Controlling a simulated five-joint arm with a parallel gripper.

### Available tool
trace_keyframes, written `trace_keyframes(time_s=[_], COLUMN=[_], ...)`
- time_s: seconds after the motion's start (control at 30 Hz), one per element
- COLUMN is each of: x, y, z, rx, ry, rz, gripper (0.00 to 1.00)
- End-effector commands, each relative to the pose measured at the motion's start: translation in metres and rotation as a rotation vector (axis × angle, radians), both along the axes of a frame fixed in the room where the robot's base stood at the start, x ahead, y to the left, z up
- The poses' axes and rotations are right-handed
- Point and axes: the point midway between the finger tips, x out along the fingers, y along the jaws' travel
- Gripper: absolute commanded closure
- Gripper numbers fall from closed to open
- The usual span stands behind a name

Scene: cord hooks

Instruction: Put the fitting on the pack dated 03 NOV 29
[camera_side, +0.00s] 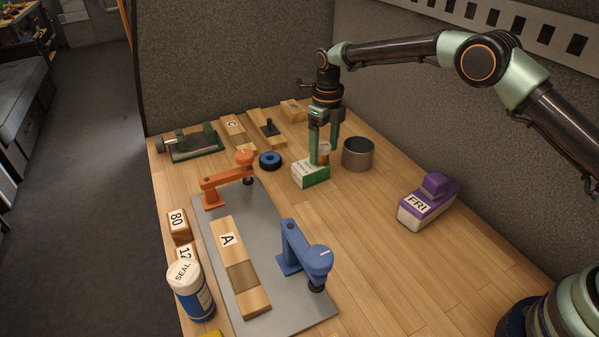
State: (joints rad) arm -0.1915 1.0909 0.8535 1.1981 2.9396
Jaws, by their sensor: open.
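A green and white pack (311,174) lies on the wooden table below my gripper (324,156). It has small print on its side, too small to read, so I cannot tell its date. A small tan and whitish piece (324,148), perhaps the fitting, shows between my fingers, at or just above the pack's top. My gripper is open and points down, its fingers on either side of this piece. I cannot tell whether either finger touches it. A purple and white pack (427,203) marked FRI stands to the right.
A grey metal cup (358,154) stands close right of my gripper, and a dark blue ring (270,161) lies to its left. Orange (226,182) and blue (304,255) clamps stand on a grey plate (297,317).

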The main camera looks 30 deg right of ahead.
Motion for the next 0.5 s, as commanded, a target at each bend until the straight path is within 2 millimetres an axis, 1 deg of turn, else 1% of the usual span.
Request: trace_keyframes(time_s=[0.17,0.4,0.5], x=[0.001,0.001,0.001], y=[0.0,0.0,0.0], z=[0.029,0.079,0.095], rx=[0.001,0.001,0.001], ry=[-0.006,-0.005,-0.004], rz=[0.0,0.0,0.0], gripper=[0.2,0.2,0.2])
